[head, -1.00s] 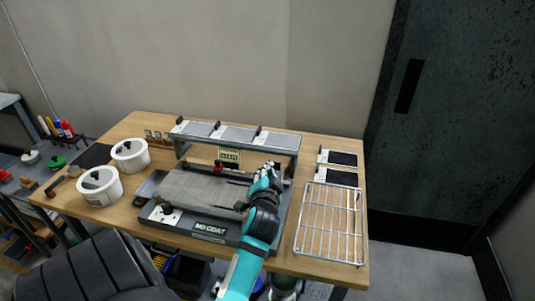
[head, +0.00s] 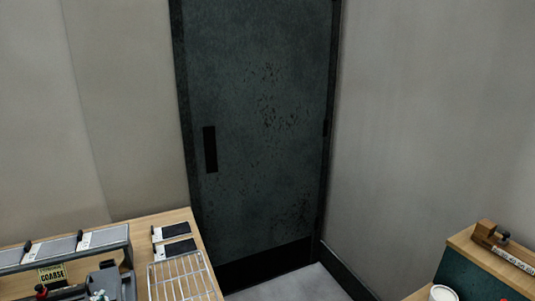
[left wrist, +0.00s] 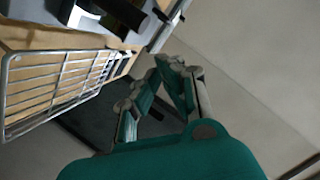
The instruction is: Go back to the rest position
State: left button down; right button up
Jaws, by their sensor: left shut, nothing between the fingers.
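My left gripper (left wrist: 164,68) shows in the left wrist view with its teal and grey fingers drawn together at the tips and nothing between them. It is over or near the wire rack (left wrist: 55,85), apart from it as far as I can tell. The rest of that arm is out of the picture. My right gripper is in neither view.
The wooden table (head: 190,226) fills the lower left of the head view, with the wire rack (head: 180,276) and two dark plates (head: 176,229) at its right end. A dark door (head: 260,130) stands behind. A wooden bench (head: 462,240) is at right, with clear floor between.

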pick_arm(q)
jog(key=s+d+f+m+g+h, duration=0.1)
jog(key=s+d+f+g+h, duration=0.4)
jog(key=s+d, duration=0.65)
jog(key=s+d+f+g+h, duration=0.35)
jog(key=s+d+f, duration=0.35)
jog(key=s+d, duration=0.45)
notch_tip(320, 180, down, 25)
jog(key=s+b, duration=0.1)
jog(key=s, duration=0.1)
jog(key=s+a+f+g+b, duration=0.1)
jog(key=s+a+f+g, duration=0.1)
jog(key=s+f, duration=1.4)
notch_tip(320, 180, down, 3)
jog(key=shift+s+a+r+m, duration=0.2)
jog(key=shift+s+a+m, duration=0.1)
jog(key=shift+a, duration=0.35)
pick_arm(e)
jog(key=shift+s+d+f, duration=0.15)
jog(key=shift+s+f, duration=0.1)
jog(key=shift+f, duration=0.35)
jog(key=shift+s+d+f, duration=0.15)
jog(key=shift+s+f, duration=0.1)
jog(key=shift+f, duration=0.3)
